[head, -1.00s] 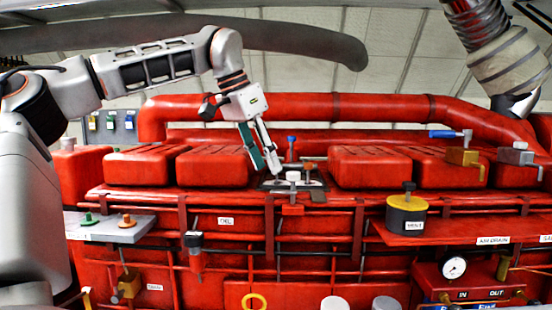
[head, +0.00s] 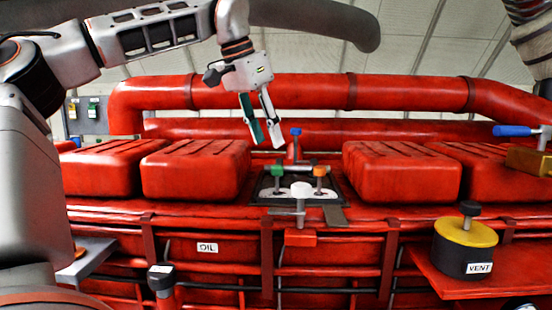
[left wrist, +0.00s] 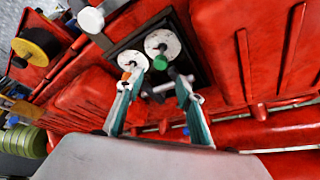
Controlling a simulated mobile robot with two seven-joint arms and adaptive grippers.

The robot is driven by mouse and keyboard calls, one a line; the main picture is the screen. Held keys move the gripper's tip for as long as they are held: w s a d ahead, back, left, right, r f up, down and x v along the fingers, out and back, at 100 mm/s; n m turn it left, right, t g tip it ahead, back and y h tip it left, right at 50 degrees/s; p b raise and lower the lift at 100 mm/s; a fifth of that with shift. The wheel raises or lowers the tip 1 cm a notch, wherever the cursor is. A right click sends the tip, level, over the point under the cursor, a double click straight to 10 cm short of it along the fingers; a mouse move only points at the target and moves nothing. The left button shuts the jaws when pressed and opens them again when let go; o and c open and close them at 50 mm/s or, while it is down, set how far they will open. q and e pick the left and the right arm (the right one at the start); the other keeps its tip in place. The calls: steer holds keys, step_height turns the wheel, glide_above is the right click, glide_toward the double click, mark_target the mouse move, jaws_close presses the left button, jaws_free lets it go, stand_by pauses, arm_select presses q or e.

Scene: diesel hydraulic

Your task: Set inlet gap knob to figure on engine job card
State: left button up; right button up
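A dark-framed panel (head: 335,190) with two white round dials sits between the red covers. A green knob (head: 277,171) and an orange knob (head: 319,171) stand over the dials, with a white-capped knob (head: 301,189) in front and a blue-topped one (head: 296,132) behind. I cannot tell which is the inlet gap knob. My left gripper (head: 267,145) is open and empty, above and behind the panel's left side. In the left wrist view its fingers (left wrist: 161,73) point towards the dials, with the green knob (left wrist: 164,69) showing between them. No job card is readable. My right gripper is out of view.
Red covers (head: 195,170) flank the panel on both sides. A thick red pipe (head: 290,91) runs behind. A yellow-topped VENT cap (head: 466,240) stands on a red shelf at front right. A blue-handled valve (head: 513,131) is at the right.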

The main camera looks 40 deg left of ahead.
mark_target(278, 166)
arm_select(q)
steer(key=shift+x, duration=3.85)
jaws_close()
